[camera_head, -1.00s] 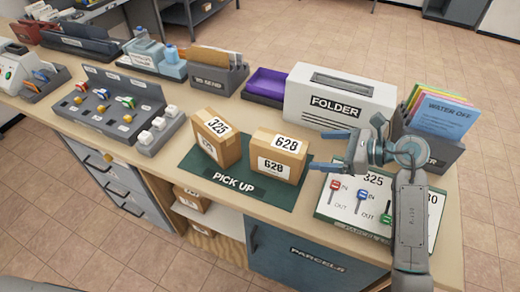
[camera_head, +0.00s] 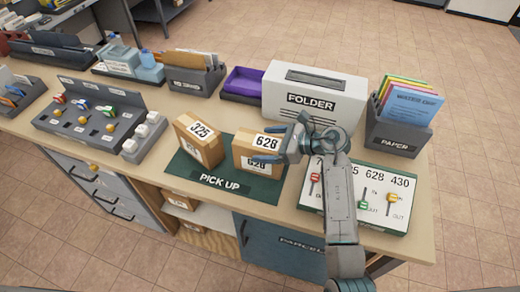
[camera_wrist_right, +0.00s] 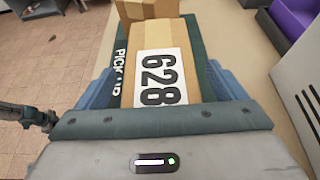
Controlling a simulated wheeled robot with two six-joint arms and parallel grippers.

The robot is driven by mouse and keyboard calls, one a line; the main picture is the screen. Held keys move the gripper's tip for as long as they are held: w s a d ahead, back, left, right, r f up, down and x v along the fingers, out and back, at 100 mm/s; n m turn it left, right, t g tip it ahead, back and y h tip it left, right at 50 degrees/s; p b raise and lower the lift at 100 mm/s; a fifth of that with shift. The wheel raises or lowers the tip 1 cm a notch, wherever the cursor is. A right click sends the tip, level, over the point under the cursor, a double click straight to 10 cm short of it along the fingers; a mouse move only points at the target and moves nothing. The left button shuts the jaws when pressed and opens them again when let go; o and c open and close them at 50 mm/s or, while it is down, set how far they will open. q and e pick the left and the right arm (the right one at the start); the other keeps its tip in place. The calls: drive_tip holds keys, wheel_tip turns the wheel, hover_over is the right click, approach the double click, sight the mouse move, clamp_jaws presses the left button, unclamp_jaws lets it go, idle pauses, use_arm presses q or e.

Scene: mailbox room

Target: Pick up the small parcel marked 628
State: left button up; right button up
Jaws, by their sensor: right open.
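The small parcel marked 628 (camera_head: 243,157) is a brown box with white labels. It stands on the right part of the dark green PICK UP mat (camera_head: 222,181). My right gripper (camera_head: 281,146) is open at the parcel's right side in the head view, partly covering it. In the right wrist view the 628 parcel (camera_wrist_right: 155,65) lies between the two blue fingers, one on each side. I cannot tell whether the fingers touch it. The parcel marked 325 (camera_head: 198,138) stands left of it on the mat.
A white FOLDER box (camera_head: 312,98) stands behind the parcels. A PAPER holder (camera_head: 396,135) is at the right rear. A board with coloured sliders (camera_head: 385,215) lies right of the mat. A grey key tray (camera_head: 85,125) is on the left.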

drive_tip(key=shift+a, duration=0.1)
drive_tip(key=shift+c, duration=0.2)
drive_tip(key=c, duration=1.8)
drive_tip(key=shift+c, duration=0.4)
drive_tip(key=shift+w+r, duration=0.1)
